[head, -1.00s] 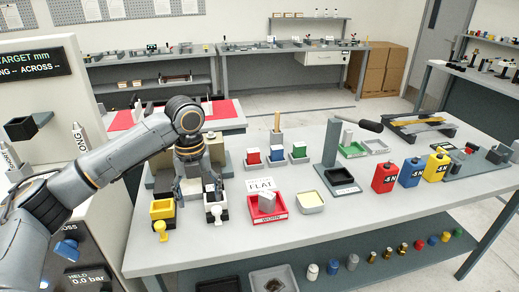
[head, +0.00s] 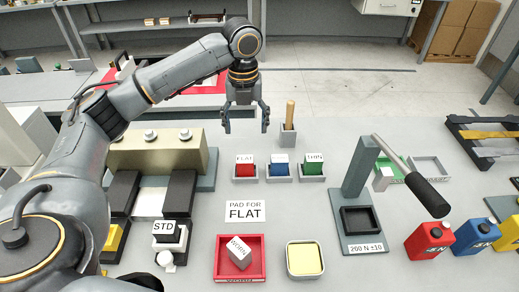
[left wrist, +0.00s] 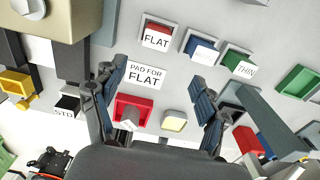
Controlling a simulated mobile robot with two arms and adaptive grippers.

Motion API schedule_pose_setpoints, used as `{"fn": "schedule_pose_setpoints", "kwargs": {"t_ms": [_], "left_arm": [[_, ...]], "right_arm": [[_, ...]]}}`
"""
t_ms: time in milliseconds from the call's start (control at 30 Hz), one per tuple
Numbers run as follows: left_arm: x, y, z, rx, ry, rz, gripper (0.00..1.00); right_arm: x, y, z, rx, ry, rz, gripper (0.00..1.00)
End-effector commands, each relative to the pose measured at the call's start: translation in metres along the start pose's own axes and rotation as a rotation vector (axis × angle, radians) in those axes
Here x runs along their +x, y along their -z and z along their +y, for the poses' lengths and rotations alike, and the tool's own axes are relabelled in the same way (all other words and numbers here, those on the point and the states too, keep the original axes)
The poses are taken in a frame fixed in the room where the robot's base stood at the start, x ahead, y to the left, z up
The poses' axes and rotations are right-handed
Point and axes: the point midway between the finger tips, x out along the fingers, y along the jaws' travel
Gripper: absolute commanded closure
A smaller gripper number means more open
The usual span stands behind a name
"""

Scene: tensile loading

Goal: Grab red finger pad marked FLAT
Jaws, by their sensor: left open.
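The red pad marked FLAT (head: 245,170) sits in a small grey holder, the leftmost of three in a row. It also shows near the top of the left wrist view (left wrist: 157,37). My left gripper (head: 246,127) is open and empty, fingers pointing down. In the head view it appears just above the red pad, apart from it. In the left wrist view its spread fingers (left wrist: 155,97) frame the red tray and yellow dish, with the red pad beyond the fingertips. My right gripper is not in view.
A blue pad (head: 279,168) and a green pad (head: 314,166) stand close to the right. A wooden-handled tool (head: 289,122) rises behind. In front are a PAD FOR FLAT card (head: 245,211), a red tray (head: 223,265) and a yellow dish (head: 305,275). A lever press (head: 361,165) stands right.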

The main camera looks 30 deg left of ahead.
Motion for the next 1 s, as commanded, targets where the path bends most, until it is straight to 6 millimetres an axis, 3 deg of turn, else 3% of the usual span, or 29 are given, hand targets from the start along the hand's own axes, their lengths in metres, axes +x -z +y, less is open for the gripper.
{"fn": "schedule_pose_setpoints", "kwargs": {"t_ms": [100,300,500,800,1000], "left_arm": [[0.01,0.001,0.001,-0.001,-0.004,0.003,0.26],[0.048,0.001,0.001,-0.001,-0.004,0.005,0.26],[0.078,0.0,0.001,0.0,-0.002,0.002,0.26],[0.104,-0.001,0.005,-0.002,-0.004,0.003,0.26],[0.132,-0.002,0.007,0.0,-0.003,0.001,0.26]], "right_arm": [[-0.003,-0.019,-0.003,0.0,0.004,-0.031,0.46],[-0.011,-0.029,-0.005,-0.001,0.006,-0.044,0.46],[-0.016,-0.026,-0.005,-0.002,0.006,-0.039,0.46],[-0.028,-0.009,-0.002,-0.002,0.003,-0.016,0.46],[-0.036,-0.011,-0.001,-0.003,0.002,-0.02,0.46]]}}
